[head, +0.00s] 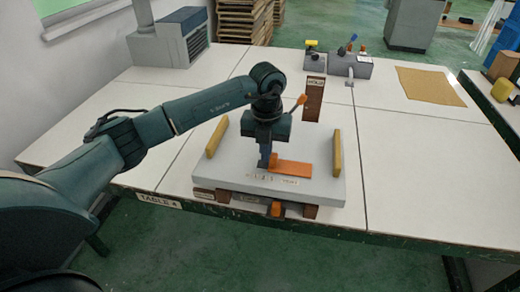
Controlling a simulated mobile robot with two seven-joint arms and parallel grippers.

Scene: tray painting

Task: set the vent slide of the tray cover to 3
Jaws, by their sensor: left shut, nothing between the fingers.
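The tray cover (325,191) is a flat grey slab near the front of the table. An orange vent slide (292,169) lies on top of it, above small printed marks (264,179) that look like 1, 2 and 3. The slide's left end is partly hidden by my left gripper (264,165). My left gripper points down, shut and empty, at the slide's left end; I cannot tell whether they touch. Which number the slide is at cannot be read clearly. My right gripper is not in view.
Yellow bars (217,137) and (337,152) stand up along the cover's two sides. An orange-tipped lever (300,101) rises behind my gripper. An orange knob (275,209) sits below the cover's front edge. The table (410,180) is clear to the right.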

